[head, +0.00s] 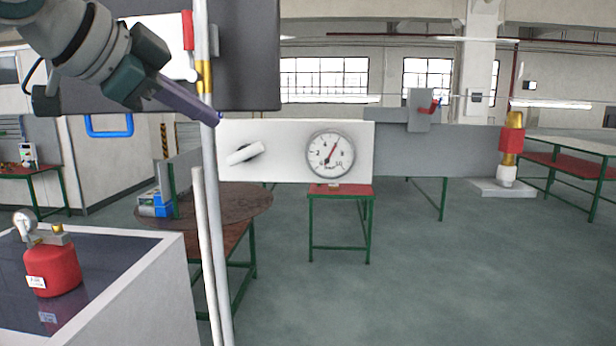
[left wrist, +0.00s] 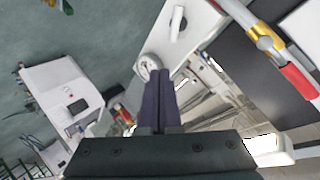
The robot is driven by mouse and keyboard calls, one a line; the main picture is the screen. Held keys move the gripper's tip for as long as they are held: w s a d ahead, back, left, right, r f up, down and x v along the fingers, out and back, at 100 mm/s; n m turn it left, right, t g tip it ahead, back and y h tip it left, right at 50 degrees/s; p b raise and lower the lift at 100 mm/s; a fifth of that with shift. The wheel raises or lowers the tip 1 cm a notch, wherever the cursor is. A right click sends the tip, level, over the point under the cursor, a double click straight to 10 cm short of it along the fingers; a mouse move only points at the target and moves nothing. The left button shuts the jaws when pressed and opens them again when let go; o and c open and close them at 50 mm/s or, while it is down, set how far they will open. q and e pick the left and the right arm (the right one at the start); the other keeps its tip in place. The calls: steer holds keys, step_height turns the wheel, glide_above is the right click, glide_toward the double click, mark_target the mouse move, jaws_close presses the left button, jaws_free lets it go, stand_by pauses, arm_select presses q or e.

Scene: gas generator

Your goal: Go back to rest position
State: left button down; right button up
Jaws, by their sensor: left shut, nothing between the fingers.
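My left gripper (head: 212,120) comes in from the upper left in the head view. Its dark fingers are shut with nothing between them, close to the grey vertical pipe (head: 209,160). In the left wrist view the shut fingers (left wrist: 160,85) point up the picture, toward the white panel. The white panel (head: 285,165) carries a dial gauge (head: 331,154) with a red needle and a white handle (head: 243,153). The handle also shows in the left wrist view (left wrist: 177,25). My right gripper is not in view.
A red canister (head: 52,268) with a small gauge stands on a box-like counter (head: 150,290) at lower left. A pipe with a brass fitting (head: 204,78) and red lever (head: 188,30) is beside the left arm. Open floor (head: 430,280) lies at right.

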arm_select(q)
steer(key=s+d+f+n+g+y, duration=0.1)
steer(key=s+d+f+n+g, duration=0.1)
steer(key=s+f, duration=0.6)
steer(key=s+d+f+n+g, duration=0.2)
steer(key=s+f, duration=0.4)
steer(key=f, duration=0.5)
steer(key=s+a+f+n+g+y, duration=0.1)
steer(key=s+a+f+n, duration=0.1)
steer(key=s, duration=0.5)
steer(key=s+a+f+n+g+y, duration=0.1)
steer(key=s+a+f+n, duration=0.1)
steer(key=s, duration=0.5)
steer(key=s+a+f+n+g+y, duration=0.1)
steer(key=s+a+f+n+y, duration=0.1)
steer(key=s, duration=0.6)
steer(key=shift+f+n+g, duration=0.3)
steer(key=shift+f+n, duration=0.6)
steer(key=shift+f, duration=0.05)
